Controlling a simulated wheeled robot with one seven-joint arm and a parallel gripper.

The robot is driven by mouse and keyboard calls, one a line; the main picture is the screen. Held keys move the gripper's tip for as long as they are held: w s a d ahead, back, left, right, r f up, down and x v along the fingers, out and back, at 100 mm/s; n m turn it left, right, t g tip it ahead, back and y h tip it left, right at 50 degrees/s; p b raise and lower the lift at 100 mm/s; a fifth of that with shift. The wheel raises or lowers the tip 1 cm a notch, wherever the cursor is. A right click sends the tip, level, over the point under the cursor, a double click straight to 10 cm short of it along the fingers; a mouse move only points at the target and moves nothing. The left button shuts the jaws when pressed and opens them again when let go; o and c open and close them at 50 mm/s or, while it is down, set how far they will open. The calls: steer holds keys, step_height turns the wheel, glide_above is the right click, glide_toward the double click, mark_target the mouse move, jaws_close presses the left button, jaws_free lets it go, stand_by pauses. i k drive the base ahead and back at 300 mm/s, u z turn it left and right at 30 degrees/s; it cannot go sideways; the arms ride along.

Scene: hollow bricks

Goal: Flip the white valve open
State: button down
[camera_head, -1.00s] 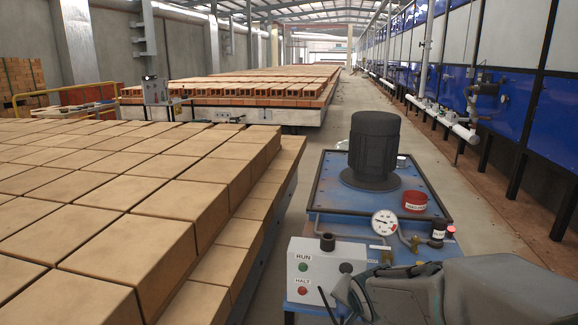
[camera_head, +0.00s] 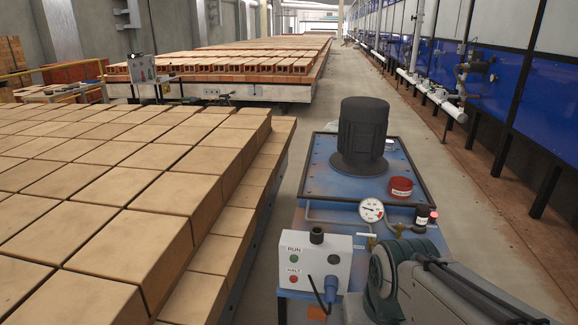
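A blue hydraulic unit (camera_head: 318,178) with a dark motor (camera_head: 362,128) on top stands right of centre. A round pressure gauge (camera_head: 371,210), small brass fittings (camera_head: 398,228) and a black cap with a white label (camera_head: 421,214) sit along its near edge. White pipes (camera_head: 431,93) with fittings run along the right wall, but I cannot tell whether one is the valve. My grey-green arm fills the lower right, in front of the unit. My gripper's fingers do not show.
A grey control box (camera_head: 316,262) with RUN and HALT labels and a blue plug stands on the unit's near side. Stacked tan bricks (camera_head: 110,195) fill the left. A narrow clear floor lane (camera_head: 458,203) runs right of the unit.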

mark_target(373, 237)
steer(key=k, duration=0.65)
steer(key=z, duration=0.25)
steer(key=i, duration=1.65)
steer(key=u, duration=0.75)
